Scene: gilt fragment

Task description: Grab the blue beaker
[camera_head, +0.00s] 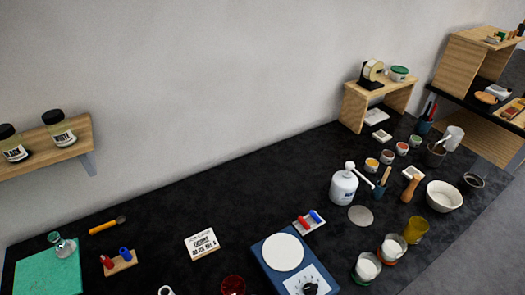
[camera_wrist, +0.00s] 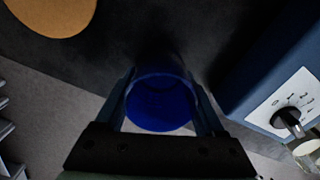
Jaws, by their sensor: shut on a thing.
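The blue beaker (camera_wrist: 160,108) is in the middle of the wrist view, and I look down into its open mouth. My gripper (camera_wrist: 160,82) has one finger on each side of it and is shut on it. The beaker's lower part and base are hidden, so I cannot tell whether it touches the bench. Neither my gripper nor the blue beaker shows in the head view.
The blue hotplate with a round white top (camera_head: 283,252) stands at the bench front; its knob panel (camera_wrist: 292,105) is close right of the beaker. A round tan mat (camera_wrist: 55,12) lies upper left in the wrist view. A red glass (camera_head: 233,285) stands left of the hotplate.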

